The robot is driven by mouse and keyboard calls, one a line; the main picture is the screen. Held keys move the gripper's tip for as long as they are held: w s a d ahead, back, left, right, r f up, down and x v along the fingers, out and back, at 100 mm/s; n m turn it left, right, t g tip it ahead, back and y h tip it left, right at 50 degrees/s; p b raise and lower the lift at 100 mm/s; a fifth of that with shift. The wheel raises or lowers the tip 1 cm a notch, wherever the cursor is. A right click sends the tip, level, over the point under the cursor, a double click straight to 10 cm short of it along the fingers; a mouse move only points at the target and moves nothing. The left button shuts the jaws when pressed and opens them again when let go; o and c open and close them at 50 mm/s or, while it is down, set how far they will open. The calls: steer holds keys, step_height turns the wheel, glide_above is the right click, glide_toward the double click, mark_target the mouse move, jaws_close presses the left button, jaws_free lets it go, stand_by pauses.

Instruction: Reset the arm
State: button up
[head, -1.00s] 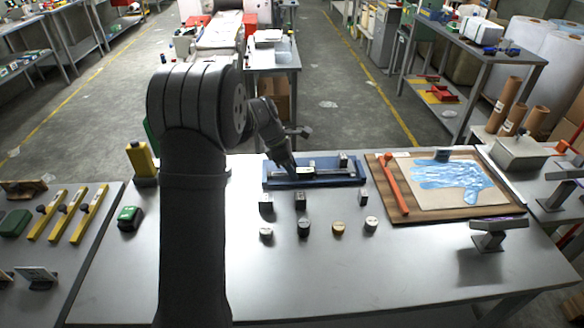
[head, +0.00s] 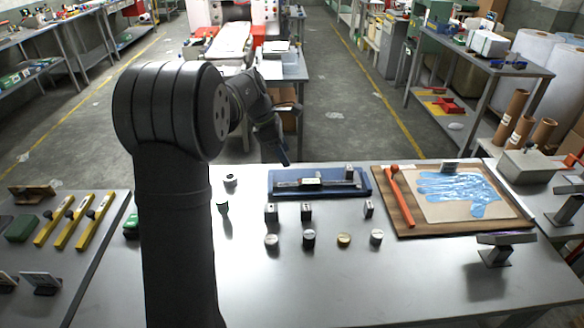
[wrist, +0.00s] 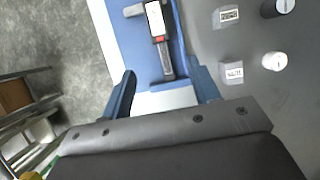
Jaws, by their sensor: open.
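My gripper (head: 284,160) hangs raised at the upper left of the blue tray (head: 366,181) in the head view, apart from it. In the wrist view my gripper (wrist: 164,88) shows its two blue fingers spread with nothing held between them. The blue tray (wrist: 110,45) lies beyond the fingertips there. A gauge-like tool (head: 310,183) with a dark and white body lies in the tray; it also shows in the wrist view (wrist: 157,28). My upper arm covers part of the table's left side.
Several small blocks (head: 306,211) and round weights (head: 308,238) stand in front of the tray. The table front (head: 300,285) is clear.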

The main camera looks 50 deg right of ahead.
mark_target(299, 182)
steer(key=v, duration=0.6)
steer(key=x, duration=1.7)
steer(key=shift+f, duration=0.1)
